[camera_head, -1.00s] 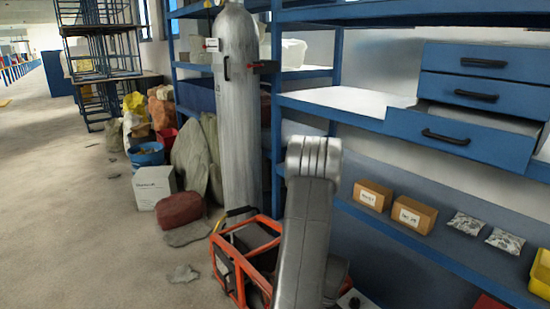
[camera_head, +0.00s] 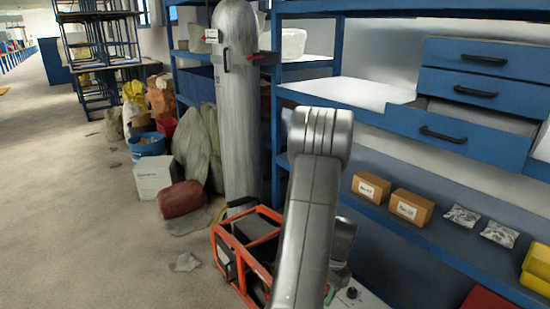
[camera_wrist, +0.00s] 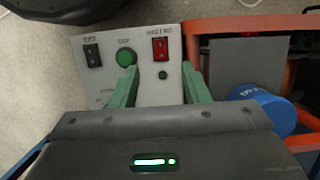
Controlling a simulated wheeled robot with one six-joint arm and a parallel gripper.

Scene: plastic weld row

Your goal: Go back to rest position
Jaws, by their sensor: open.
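My gripper (camera_wrist: 160,76) shows in the wrist view with its two green fingers apart and nothing between them. Its fingers are over a pale control panel (camera_wrist: 146,98) with a green round button (camera_wrist: 126,57), a black rocker switch (camera_wrist: 92,54) and a red switch (camera_wrist: 161,48). I cannot tell whether the fingers touch the panel. In the head view my arm stands bent in front of the shelf and hides most of the gripper. A corner of the white panel (camera_head: 365,301) shows at the bottom there.
An orange-framed machine (camera_head: 228,244) stands left of my arm, before a tall grey cylinder (camera_head: 236,120). Blue shelving (camera_head: 440,255) on the right holds boxes (camera_head: 411,207) and drawers, the lowest (camera_head: 455,135) pulled out. Sacks and a red bundle (camera_head: 181,199) lie left; the floor (camera_head: 70,220) beyond is clear.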

